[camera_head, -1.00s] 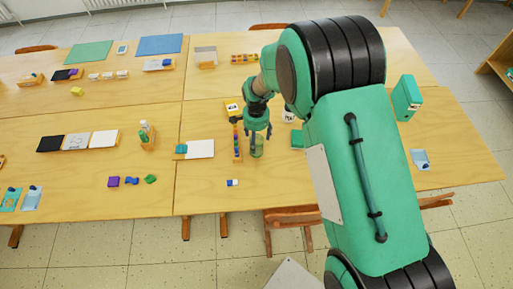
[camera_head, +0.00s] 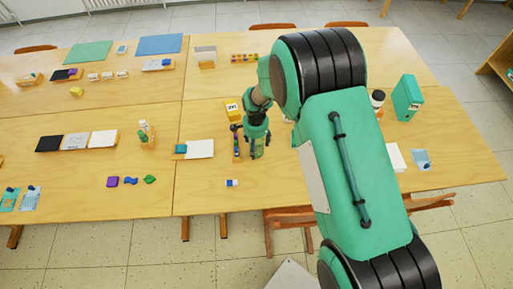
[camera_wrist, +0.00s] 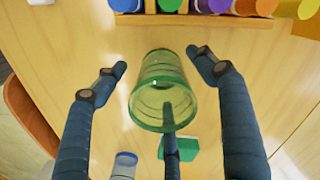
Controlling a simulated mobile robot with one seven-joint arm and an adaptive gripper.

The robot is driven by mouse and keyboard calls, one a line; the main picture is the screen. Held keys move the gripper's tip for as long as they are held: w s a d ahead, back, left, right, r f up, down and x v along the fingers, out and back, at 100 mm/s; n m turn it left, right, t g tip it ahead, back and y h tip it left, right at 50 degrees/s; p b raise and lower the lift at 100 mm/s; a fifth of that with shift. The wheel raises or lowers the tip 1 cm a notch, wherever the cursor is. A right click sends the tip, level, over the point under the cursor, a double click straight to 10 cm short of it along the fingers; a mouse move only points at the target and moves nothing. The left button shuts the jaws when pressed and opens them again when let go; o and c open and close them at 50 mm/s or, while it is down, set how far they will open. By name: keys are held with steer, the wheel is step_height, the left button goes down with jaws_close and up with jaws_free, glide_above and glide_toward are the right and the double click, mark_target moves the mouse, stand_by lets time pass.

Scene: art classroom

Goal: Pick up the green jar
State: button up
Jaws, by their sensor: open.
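The green jar (camera_wrist: 165,78) is see-through green glass. In the wrist view it sits in the middle, between the spread fingers of my gripper (camera_wrist: 157,70). One finger is to its left, one to its right, and a third crosses in front of its near end. Gaps show between the jar and the two side fingers; I cannot tell whether the third finger touches it. In the head view my gripper (camera_head: 257,152) is open and points down over the table, with the jar (camera_head: 258,150) small and partly hidden among the fingers.
A wooden rack (camera_head: 237,155) of coloured pieces stands close left of the jar. An eraser (camera_head: 232,183) lies toward the front edge. In the wrist view a green block (camera_wrist: 183,148) and a blue-topped container (camera_wrist: 125,163) are nearby.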

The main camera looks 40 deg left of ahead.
steer(key=shift+f, duration=0.8)
steer(key=c, duration=1.2)
